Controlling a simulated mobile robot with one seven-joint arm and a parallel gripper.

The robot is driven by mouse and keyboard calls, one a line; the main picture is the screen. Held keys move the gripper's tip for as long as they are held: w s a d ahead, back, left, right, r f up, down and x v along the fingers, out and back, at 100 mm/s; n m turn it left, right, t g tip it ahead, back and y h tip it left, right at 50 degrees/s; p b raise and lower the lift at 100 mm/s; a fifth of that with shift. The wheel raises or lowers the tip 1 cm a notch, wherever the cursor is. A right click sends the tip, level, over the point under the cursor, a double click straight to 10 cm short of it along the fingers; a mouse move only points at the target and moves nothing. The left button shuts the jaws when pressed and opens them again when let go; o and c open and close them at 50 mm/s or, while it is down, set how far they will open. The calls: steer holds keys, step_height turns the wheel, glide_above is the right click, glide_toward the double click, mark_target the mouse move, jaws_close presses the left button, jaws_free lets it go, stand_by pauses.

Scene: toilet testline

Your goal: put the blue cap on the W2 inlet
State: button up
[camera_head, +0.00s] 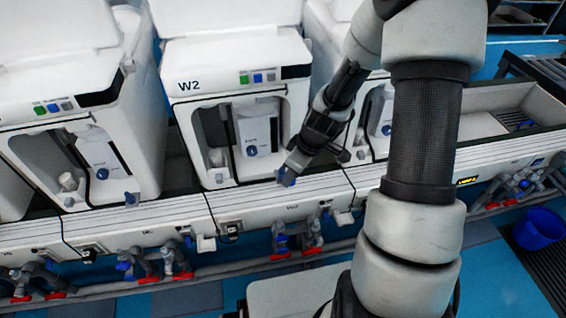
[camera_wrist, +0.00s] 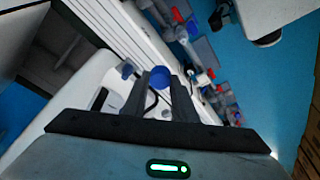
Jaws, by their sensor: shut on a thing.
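The toilet unit marked W2 (camera_head: 235,120) stands left of my arm in the head view. Its open front shows a grey panel with a blue round knob (camera_head: 251,150). My gripper (camera_head: 293,168) points down at the right front corner of W2, above the white ledge. It is shut on the blue cap (camera_head: 286,178). In the wrist view the blue cap (camera_wrist: 160,76) sits between the two dark fingertips. Another blue round part (camera_wrist: 125,71) shows to its left on the white unit. I cannot tell for sure which part is the W2 inlet.
A similar white unit (camera_head: 75,120) stands at the left, and another is partly hidden behind my arm. The white ledge (camera_head: 270,205) runs in front. Below it are valves with blue and red handles (camera_head: 310,237). A blue bucket (camera_head: 538,228) stands at the right.

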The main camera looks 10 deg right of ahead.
steer(key=w, duration=1.1)
steer(key=shift+s+d+f+b+x, duration=0.1)
steer(key=shift+d+b+x, duration=0.15)
steer(key=shift+x, duration=0.9)
steer(key=shift+s+d+f+b+x, duration=0.1)
steer(key=shift+d+b+x, duration=0.15)
steer(key=shift+x, duration=0.9)
steer(key=shift+s+d+b+x, duration=0.1)
steer(key=shift+d+b+x, duration=0.1)
steer(key=shift+x, duration=1)
steer(key=shift+f+b, duration=0.4)
steer(key=shift+b, duration=0.15)
steer(key=shift+f, duration=0.2)
steer(key=o, duration=1)
